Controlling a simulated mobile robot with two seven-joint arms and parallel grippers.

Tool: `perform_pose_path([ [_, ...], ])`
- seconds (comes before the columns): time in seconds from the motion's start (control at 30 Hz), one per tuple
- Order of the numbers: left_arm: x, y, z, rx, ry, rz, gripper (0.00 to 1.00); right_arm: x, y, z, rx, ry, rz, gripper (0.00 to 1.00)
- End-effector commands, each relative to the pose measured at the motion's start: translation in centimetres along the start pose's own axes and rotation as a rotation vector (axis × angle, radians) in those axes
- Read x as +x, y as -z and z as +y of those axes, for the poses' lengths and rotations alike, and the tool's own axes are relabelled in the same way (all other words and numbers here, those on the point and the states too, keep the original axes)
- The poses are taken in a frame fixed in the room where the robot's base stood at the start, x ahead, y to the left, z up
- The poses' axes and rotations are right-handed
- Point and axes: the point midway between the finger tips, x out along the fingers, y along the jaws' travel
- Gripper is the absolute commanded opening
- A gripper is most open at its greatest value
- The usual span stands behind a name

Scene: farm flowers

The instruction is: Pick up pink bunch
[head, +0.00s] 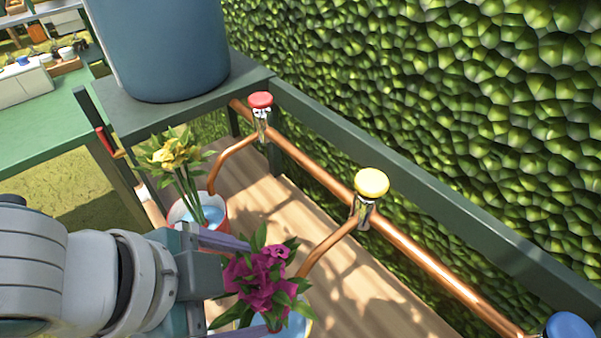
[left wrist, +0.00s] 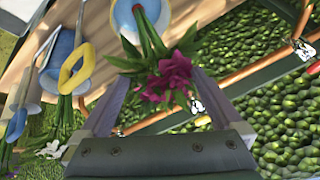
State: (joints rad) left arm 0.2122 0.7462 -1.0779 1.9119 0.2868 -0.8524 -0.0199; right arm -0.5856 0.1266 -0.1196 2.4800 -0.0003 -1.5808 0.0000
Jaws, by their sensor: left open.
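The pink bunch (head: 262,280) has magenta blooms and green leaves, and stands in a water-filled bucket (head: 308,329) at the bottom of the head view. In the left wrist view the pink bunch (left wrist: 168,80) shows between the two spread fingers of the left gripper (left wrist: 161,76), with gaps on both sides. Its stems run up into a white-rimmed bucket (left wrist: 122,22). My right gripper is not in view.
A yellow bunch (head: 178,160) stands in another bucket (head: 215,226) behind my left gripper. A copper pipe with a red tap (head: 261,100) and a yellow tap (head: 371,182) runs along the right. A blue tank (head: 165,50) stands at the back. A leafy hedge (head: 450,110) closes the right side.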

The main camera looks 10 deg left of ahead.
Motion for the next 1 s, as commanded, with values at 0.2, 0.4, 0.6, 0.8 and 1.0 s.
perform_pose_path([
  [0.2,2.4,0.1,0.0,0.0,0.0,0.001,1.0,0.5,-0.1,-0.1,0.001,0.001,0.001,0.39],
  [0.4,4.7,0.4,-0.2,-0.001,0.0,0.001,1.0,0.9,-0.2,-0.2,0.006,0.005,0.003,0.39],
  [0.6,7.2,0.5,-0.2,0.0,0.0,0.001,1.0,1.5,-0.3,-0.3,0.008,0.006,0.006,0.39],
  [0.8,7.6,0.5,-0.2,0.0,0.0,0.001,1.0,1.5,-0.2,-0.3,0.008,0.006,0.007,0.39],
  [1.0,7.5,0.5,-0.2,0.0,0.0,0.001,0.89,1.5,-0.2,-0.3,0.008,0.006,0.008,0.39],
])
